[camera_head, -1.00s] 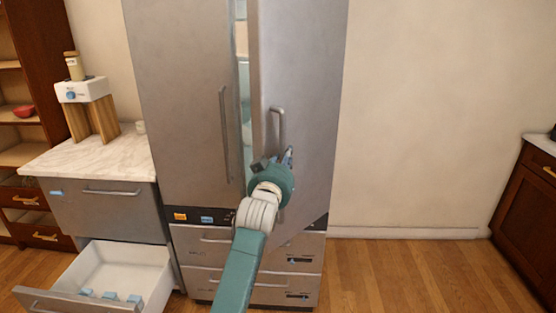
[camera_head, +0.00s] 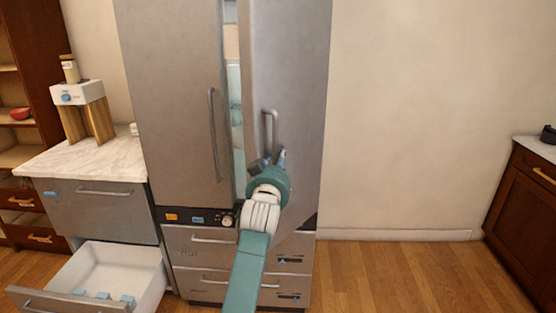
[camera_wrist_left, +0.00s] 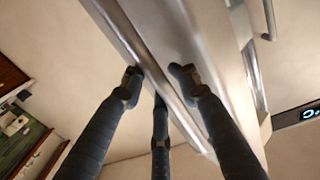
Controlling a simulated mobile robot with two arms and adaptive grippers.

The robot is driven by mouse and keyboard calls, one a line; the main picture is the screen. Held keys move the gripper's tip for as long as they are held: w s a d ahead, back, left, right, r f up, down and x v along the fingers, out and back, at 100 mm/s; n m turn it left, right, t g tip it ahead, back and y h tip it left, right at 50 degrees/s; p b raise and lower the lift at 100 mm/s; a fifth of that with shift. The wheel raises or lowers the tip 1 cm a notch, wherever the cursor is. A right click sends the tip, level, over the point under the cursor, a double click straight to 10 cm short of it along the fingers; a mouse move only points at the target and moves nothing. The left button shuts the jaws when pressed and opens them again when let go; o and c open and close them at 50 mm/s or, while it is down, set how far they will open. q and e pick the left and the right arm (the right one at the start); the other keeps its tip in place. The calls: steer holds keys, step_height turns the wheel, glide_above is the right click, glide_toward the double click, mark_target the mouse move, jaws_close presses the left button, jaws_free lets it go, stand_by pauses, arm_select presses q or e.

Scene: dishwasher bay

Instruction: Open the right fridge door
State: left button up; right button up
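The right fridge door (camera_head: 292,80) is grey and stands ajar, with a narrow gap on its left side showing the pale interior (camera_head: 234,110). Its vertical bar handle (camera_head: 268,128) is near its left edge. My left gripper (camera_head: 270,160) is at the lower end of this handle, with its wrist below. In the left wrist view, the dark fingers of my left gripper (camera_wrist_left: 158,72) are spread on both sides of the bar handle (camera_wrist_left: 158,65). They look open around it; firm contact cannot be told. My right gripper is not seen.
The left fridge door (camera_head: 170,100) is closed, with its long handle (camera_head: 214,135). Fridge drawers (camera_head: 205,262) sit below the doors. At left, an open white drawer (camera_head: 150,268) juts out under a marble counter (camera_head: 85,158). Bare wall (camera_head: 420,120) and clear floor (camera_head: 400,275) lie right.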

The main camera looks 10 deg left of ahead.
mark_target(276, 127)
arm_select(q)
steer(key=shift+s+a+r, duration=0.1)
steer(key=shift+r, duration=0.2)
step_height(276, 127, up, 10)
steer(key=shift+f, duration=0.15)
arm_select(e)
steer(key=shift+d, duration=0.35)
